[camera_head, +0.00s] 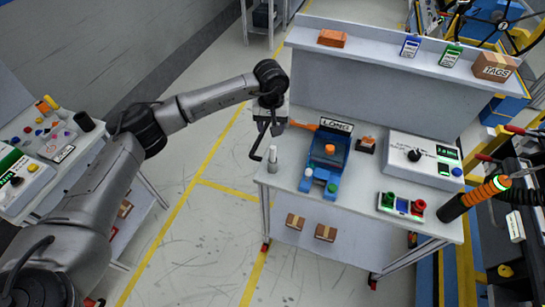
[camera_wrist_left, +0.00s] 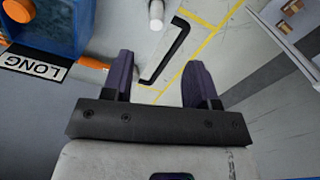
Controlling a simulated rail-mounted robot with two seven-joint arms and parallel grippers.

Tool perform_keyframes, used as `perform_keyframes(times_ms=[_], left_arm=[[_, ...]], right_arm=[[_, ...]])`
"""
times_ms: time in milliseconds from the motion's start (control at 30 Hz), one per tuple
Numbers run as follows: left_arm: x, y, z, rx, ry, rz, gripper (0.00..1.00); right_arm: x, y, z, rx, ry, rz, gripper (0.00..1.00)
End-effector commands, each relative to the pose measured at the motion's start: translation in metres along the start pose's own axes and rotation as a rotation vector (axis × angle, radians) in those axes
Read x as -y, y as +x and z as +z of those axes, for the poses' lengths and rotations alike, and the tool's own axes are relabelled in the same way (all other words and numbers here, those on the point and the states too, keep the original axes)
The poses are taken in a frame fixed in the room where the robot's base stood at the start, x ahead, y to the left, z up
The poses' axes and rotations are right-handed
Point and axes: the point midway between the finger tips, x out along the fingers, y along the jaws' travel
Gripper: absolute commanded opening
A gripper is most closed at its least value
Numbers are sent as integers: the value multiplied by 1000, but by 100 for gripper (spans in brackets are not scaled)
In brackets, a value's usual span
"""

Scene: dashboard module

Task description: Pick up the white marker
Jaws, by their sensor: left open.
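The white marker (camera_head: 272,158) stands upright near the left edge of the workbench top (camera_head: 290,172), with a greyer lower part. In the left wrist view the white marker (camera_wrist_left: 156,13) shows at the top edge, partly cut off, beyond the fingertips. My left gripper (camera_head: 268,127) hangs just behind the marker in the head view, apart from it. In the wrist view its two dark fingers (camera_wrist_left: 160,70) are spread with nothing between them. My right gripper is not in view.
A blue device (camera_head: 328,160) with a LONG label stands right of the marker. A black bent handle (camera_wrist_left: 165,52) lies beyond my fingers at the bench side. A white control box (camera_head: 422,157) and a button box (camera_head: 400,207) stand farther right. A shelf (camera_head: 380,48) runs behind.

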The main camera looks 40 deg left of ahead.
Motion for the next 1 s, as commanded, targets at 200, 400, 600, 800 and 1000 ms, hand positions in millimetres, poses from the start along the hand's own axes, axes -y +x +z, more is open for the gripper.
perform_keyframes(times_ms=[200,400,600,800,1000], left_arm=[[-1,38,1,3,8,0,53],[-1,67,0,3,6,0,53],[-1,79,0,1,6,1,53],[-3,94,-2,2,6,1,53],[-5,119,-5,2,6,0,53]], right_arm=[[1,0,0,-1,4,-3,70],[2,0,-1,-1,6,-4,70],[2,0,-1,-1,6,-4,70],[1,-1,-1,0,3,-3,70],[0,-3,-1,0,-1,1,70]])
